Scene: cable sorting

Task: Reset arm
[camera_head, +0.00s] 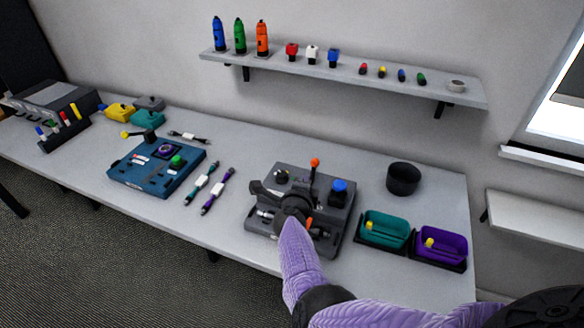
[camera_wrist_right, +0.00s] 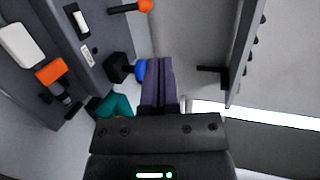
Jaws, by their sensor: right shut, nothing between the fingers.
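My right arm, in a purple sleeve, reaches up from the bottom of the head view. Its dark gripper (camera_head: 258,188) is over the grey control panel (camera_head: 338,220) and hides part of it. In the right wrist view the gripper's two fingers (camera_wrist_right: 158,65) are together with nothing between them. A blue knob (camera_wrist_right: 140,68) shows just left of the fingertips, and an orange-tipped lever (camera_wrist_right: 145,6) shows above. I cannot tell whether the gripper touches the panel. My left gripper is not in view.
A teal bin (camera_head: 370,240) and a purple bin (camera_head: 455,257) stand right of the panel, near a black cup (camera_head: 403,178). Teal-ended (camera_head: 202,182) and purple-ended (camera_head: 218,190) cables lie beside a blue device (camera_head: 135,180). A wall shelf (camera_head: 350,80) holds bottles and small items.

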